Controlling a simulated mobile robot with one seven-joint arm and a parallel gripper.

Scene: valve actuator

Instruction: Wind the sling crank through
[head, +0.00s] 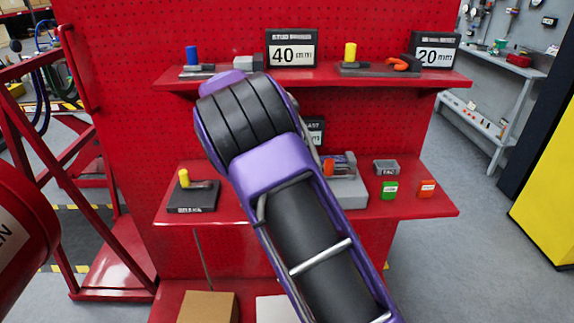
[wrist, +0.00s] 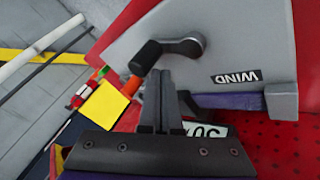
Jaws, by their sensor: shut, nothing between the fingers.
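The grey sling unit (wrist: 225,60) marked WIND fills the upper right of the wrist view. Its dark crank arm (wrist: 180,46) runs from a round hub to a black handle (wrist: 146,57). My gripper (wrist: 161,73) is shut and empty, its fingertips close beside and below the handle; I cannot tell whether they touch it. A purple strap or strip (wrist: 228,101) shows at the unit's edge, and an orange part (wrist: 132,88) lies left of the fingers. In the head view the grey unit (head: 350,193) stands on the lower red shelf, partly behind my arm, which hides the gripper.
The lower shelf (head: 430,204) also holds a small grey bin (head: 386,167), a green block (head: 389,190), an orange block (head: 427,188) and a black base with a yellow-knobbed lever (head: 192,196). The upper shelf (head: 320,77) has more fixtures and signs. A red pegboard stands behind.

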